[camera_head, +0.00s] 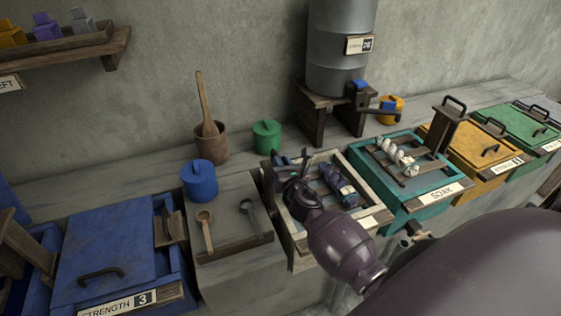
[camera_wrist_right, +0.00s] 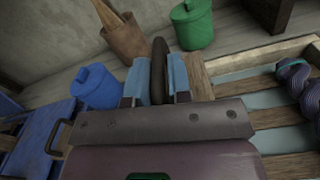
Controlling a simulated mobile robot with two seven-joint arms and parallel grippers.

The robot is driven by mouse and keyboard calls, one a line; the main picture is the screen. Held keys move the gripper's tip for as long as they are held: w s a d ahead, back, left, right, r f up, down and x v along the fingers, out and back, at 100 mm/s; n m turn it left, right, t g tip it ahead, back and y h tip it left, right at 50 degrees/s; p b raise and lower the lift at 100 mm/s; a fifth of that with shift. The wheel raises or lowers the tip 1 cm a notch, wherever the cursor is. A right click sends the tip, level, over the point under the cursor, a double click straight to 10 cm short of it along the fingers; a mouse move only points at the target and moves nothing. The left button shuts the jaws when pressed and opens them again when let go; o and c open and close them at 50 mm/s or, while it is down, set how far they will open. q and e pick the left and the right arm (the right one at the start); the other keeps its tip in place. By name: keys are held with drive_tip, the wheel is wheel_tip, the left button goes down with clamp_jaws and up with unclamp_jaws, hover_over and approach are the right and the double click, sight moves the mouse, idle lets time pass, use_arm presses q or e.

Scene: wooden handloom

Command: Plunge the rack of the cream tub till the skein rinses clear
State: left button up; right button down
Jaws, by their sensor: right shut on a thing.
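The cream tub (camera_head: 327,155) stands mid-bench in the head view, and its rim shows in the wrist view (camera_wrist_right: 262,57). A wooden slatted rack (camera_wrist_right: 225,88) lies in it over pale blue-green water. The twisted skein (camera_head: 339,186), dark purple with teal, lies on the rack; part of it shows at the right of the wrist view (camera_wrist_right: 298,82). My right gripper (camera_head: 291,166) is at the tub's left side. Its blue fingers (camera_wrist_right: 159,78) are shut on the rack's dark upright handle (camera_wrist_right: 159,55). My left gripper is out of view.
A teal SOAK tub (camera_head: 428,199) with a pale skein adjoins on the right; yellow and green lidded tubs follow. A metal tank (camera_head: 340,60) stands behind.

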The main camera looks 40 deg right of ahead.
drive_tip(key=f+b, duration=0.8)
drive_tip(key=f, duration=0.3)
drive_tip(key=shift+a+f, duration=0.15)
drive_tip(key=shift+a, duration=0.05)
drive_tip(key=shift+f+b, duration=0.7)
drive_tip(key=shift+b, duration=0.1)
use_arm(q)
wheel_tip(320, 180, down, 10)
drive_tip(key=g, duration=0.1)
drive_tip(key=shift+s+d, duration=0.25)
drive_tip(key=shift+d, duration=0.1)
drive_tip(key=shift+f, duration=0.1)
use_arm(e)
drive_tip(key=shift+f, duration=0.1)
drive_tip(key=c, duration=1.1)
unclamp_jaws()
drive_tip(key=shift+a, duration=0.1)
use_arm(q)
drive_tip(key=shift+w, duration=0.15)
